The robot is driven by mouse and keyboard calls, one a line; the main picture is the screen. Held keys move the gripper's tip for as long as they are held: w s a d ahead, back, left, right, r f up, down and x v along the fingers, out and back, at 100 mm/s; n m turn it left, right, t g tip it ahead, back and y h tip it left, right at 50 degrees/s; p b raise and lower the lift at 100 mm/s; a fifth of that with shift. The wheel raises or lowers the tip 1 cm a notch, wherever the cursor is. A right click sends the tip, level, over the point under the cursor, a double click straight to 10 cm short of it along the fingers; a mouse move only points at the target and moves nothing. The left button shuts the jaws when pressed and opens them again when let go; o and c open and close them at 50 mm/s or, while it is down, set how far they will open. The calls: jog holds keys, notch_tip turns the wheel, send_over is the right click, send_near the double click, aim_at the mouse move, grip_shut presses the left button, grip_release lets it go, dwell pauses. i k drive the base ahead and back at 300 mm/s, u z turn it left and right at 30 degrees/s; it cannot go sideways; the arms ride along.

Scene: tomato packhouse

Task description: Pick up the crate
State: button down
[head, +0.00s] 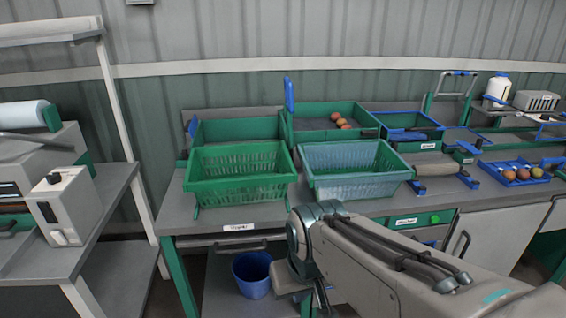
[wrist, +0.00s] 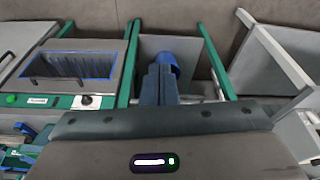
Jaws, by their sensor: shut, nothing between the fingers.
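A green slatted crate (head: 240,195) stands on the left part of the grey workbench, empty as far as I can see. A grey-blue slatted crate (head: 355,188) stands to its right, also looking empty. Which one the task means I cannot tell. My gripper (wrist: 160,72) shows in the wrist view with its dark fingers together and nothing held. In the head view my arm reaches in front of the bench, its end low near the front edge, below and apart from both crates. The fingertips are not clear there.
Behind stand a green tray with several tomatoes (head: 310,128) and a blue-rimmed bin (head: 420,137). A blue tray of produce (head: 508,180) lies to the right. A blue bucket (head: 252,268) sits under the workbench (head: 228,216); it also shows beyond my fingers (wrist: 174,62).

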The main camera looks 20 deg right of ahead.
aim_at(343, 171)
jog(key=z, duration=2.05)
jog(key=i, duration=1.55)
jog(key=u, duration=2.85)
